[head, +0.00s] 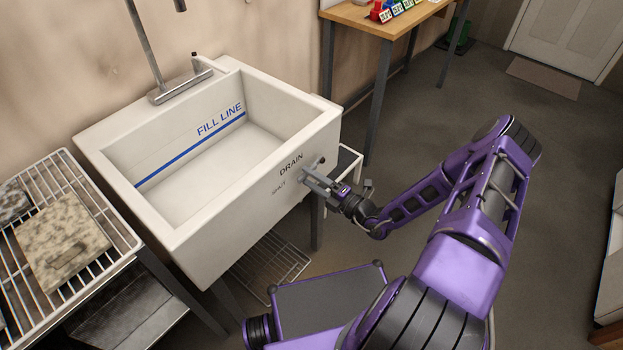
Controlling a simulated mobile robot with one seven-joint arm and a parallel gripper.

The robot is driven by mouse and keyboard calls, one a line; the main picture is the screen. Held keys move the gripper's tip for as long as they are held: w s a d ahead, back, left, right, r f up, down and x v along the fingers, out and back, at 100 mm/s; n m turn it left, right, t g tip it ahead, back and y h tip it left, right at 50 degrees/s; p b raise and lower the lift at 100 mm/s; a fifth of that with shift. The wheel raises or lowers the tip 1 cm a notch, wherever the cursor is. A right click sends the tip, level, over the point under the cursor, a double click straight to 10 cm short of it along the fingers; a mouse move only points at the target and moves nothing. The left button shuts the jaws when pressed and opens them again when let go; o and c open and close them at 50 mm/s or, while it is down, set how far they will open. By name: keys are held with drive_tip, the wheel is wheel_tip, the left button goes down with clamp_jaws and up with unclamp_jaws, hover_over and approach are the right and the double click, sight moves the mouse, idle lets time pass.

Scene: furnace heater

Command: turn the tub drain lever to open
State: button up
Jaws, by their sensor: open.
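The white tub (210,160) stands against the wall on the left, with a blue "FILL LINE" mark inside. Its front face carries the word "DRAIN" (291,164) and, lower left, a smaller word that seems to read "SHUT". The drain lever (319,162) shows only as a small dark-tipped piece on the front face, right of the lettering; most of it is hidden behind my gripper. My gripper (312,184) is open at the tub's front face, right at the lever. I cannot tell whether the lever lies between the fingers or whether they touch it.
A wire rack table (110,204) holding a stone-like slab (62,241) stands left of the tub. A faucet (182,86) sits at the tub's back edge. A wooden table (382,18) with coloured items stands behind. The floor to the right is mostly clear.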

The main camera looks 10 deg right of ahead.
clamp_jaws()
idle(1.3)
